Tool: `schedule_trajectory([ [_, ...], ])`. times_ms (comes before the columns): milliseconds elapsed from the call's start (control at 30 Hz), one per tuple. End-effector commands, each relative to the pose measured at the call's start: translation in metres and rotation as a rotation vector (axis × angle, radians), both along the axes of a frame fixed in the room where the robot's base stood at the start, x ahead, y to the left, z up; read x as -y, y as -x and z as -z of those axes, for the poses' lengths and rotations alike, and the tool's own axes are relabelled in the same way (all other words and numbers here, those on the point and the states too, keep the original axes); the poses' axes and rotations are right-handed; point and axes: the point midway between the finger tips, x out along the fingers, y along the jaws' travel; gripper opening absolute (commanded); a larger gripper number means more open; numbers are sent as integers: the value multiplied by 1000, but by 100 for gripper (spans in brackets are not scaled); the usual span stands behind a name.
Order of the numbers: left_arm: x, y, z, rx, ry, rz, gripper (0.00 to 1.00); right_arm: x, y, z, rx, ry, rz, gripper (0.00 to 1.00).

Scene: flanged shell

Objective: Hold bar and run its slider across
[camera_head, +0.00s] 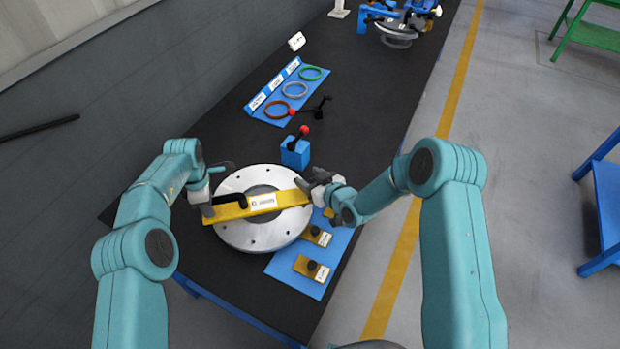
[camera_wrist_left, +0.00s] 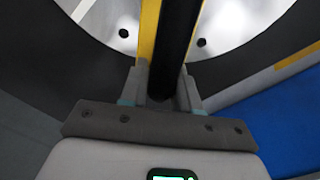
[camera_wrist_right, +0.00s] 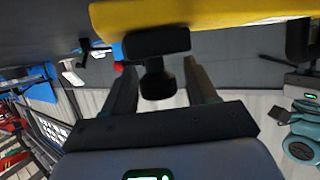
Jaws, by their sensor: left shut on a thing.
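The yellow bar (camera_head: 278,199) with a white label lies across the round metal flange (camera_head: 262,236). My left gripper (camera_head: 207,211) is shut on the bar's left end; the left wrist view shows the bar's yellow edge (camera_wrist_left: 149,35) and a black part (camera_wrist_left: 176,45) running between its fingers. My right gripper (camera_head: 308,186) is at the bar's right end. In the right wrist view, a black knob (camera_wrist_right: 157,43) stands off the bar (camera_wrist_right: 220,12), between the spread fingers, with gaps on both sides. Another black knob (camera_head: 242,201) sits on the bar left of its label.
A blue block with a red-tipped lever (camera_head: 295,153) stands just behind the flange. A blue mat with yellow knobbed blocks (camera_head: 312,268) lies at the flange's right. Coloured rings (camera_head: 295,90) lie on a blue panel farther back. The dark table is clear left of them.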

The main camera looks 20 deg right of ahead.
Motion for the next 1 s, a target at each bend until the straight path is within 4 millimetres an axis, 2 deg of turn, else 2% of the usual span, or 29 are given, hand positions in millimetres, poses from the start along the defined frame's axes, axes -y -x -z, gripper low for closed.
schedule_trajectory([
  [167,0,-1,-1,2,0,-1,0,2,7,-3,-2,-1,-1,57],
  [267,0,0,-1,2,0,-1,0,7,22,-10,-2,0,0,57],
  [500,0,0,-1,2,1,0,0,24,71,-31,-2,0,3,57],
  [700,1,0,-1,2,1,0,0,33,98,-43,0,1,2,57],
  [1000,0,0,-1,2,0,0,0,35,106,-46,0,0,0,57],
])
